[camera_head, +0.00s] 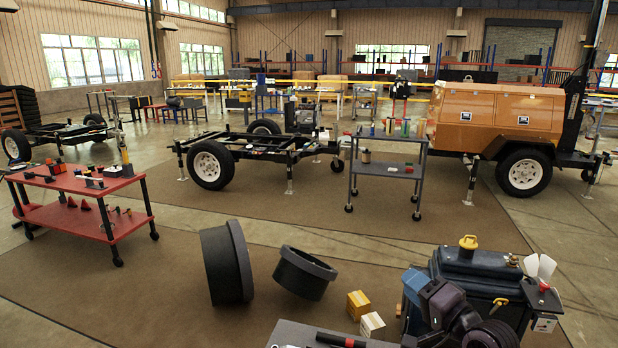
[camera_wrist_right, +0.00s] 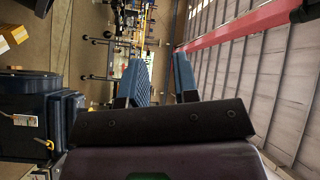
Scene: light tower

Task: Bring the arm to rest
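My right gripper (camera_head: 414,282) is at the lower right of the head view, in front of a dark blue tank. Its blue fingers point up and to the left. In the right wrist view the two blue fingers (camera_wrist_right: 162,65) stand apart, with only background between them, so it is open and empty. The fingers appear clear of any object there. My right arm's dark wrist links lie just behind the fingers in the head view. My left gripper is not in view.
The dark blue tank (camera_head: 480,265) with a yellow cap stands close by my right arm; it also shows in the wrist view (camera_wrist_right: 25,122). Two cardboard boxes (camera_head: 358,304) (camera_head: 372,326) lie left of the gripper. A grey tabletop (camera_head: 290,335) is at the bottom. Open floor lies beyond.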

